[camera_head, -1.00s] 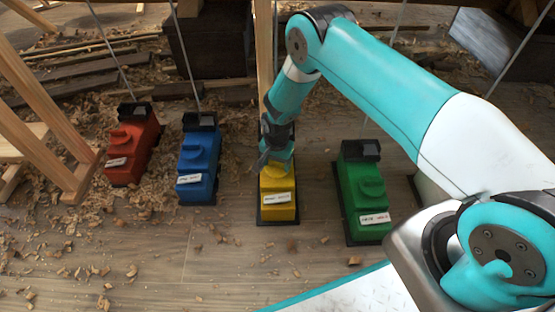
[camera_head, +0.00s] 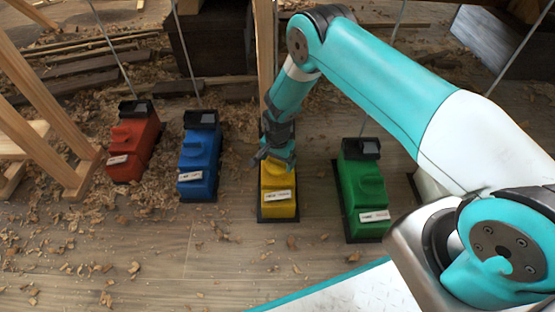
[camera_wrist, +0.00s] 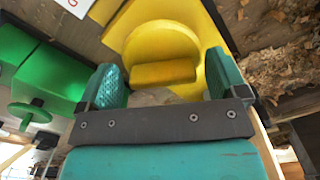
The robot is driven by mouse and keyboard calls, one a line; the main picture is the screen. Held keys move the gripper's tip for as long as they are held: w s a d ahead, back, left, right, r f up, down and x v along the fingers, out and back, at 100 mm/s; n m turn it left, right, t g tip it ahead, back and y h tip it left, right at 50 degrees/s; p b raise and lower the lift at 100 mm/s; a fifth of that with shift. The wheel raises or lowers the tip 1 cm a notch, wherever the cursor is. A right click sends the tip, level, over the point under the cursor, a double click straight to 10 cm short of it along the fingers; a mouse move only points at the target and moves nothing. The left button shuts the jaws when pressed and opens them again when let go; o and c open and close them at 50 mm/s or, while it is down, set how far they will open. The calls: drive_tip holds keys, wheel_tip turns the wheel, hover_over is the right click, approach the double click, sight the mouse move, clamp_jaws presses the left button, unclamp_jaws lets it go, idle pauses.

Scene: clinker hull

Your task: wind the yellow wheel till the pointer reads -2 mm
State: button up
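The yellow unit (camera_head: 278,196) stands on the floor between the blue and green units, with a white label on its front. In the wrist view its round yellow wheel (camera_wrist: 162,42) has a raised bar (camera_wrist: 163,73) across it. My gripper (camera_head: 272,157) is over the wheel, pointing down. In the wrist view my gripper (camera_wrist: 168,86) is open, with one teal finger beyond each end of the bar; I cannot tell whether either touches it. The yellow unit's back part is hidden behind my gripper. No pointer or scale reading can be made out.
A green unit (camera_head: 364,195) stands close on the right. A blue unit (camera_head: 199,160) and a red unit (camera_head: 131,145) stand to the left. Thin rods rise behind the units. Wooden trestle legs (camera_head: 50,110) are at far left.

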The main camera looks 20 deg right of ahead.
wheel_tip(320, 180, up, 17)
drive_tip(key=p, duration=0.7)
drive_tip(key=shift+r+p, duration=0.2)
drive_tip(key=shift+p, duration=0.1)
